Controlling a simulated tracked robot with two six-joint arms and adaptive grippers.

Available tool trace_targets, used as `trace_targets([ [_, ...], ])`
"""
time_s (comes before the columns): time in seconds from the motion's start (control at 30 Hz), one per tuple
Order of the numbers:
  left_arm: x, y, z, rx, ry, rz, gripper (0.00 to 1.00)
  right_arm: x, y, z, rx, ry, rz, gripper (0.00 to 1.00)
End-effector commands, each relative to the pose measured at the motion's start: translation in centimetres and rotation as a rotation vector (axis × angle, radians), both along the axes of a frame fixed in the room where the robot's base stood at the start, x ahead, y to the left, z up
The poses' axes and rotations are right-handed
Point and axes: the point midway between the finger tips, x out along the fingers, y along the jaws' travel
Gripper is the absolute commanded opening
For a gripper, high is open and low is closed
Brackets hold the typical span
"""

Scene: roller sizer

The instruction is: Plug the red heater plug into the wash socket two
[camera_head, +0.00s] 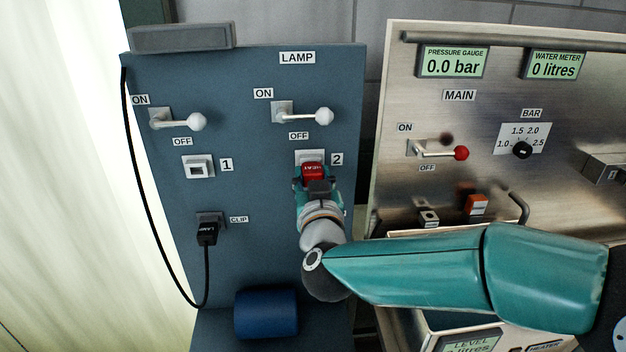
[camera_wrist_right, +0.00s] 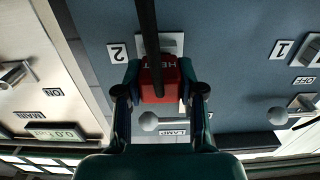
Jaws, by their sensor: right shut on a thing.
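My left gripper is not in view.
Two lamp levers (camera_head: 322,116) stick out above the sockets. A steel panel (camera_head: 480,160) with a red-knobbed lever stands right. A blue roll (camera_head: 266,313) is below.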

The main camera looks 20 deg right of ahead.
Motion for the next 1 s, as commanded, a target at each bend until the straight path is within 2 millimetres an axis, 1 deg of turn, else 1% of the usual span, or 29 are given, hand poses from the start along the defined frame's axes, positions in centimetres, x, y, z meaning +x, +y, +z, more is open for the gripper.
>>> trace_targets([
  [0.43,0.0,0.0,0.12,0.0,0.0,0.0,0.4,1.06,-0.28,0.03,0.001,0.0,0.0,0.0],
  [0.47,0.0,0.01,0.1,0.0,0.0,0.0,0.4,1.03,-0.28,0.02,0.001,0.0,0.0,0.43],
  [0.6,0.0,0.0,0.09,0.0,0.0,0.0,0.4,1.02,-0.26,0.02,0.001,0.0,0.0,0.67],
  [0.9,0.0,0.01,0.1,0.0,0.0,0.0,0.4,0.98,-0.25,-0.01,0.0,0.001,0.0,0.68],
  [1.0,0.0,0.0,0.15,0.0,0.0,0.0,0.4,0.65,-0.13,0.04,0.0,0.0,0.001,0.68],
])
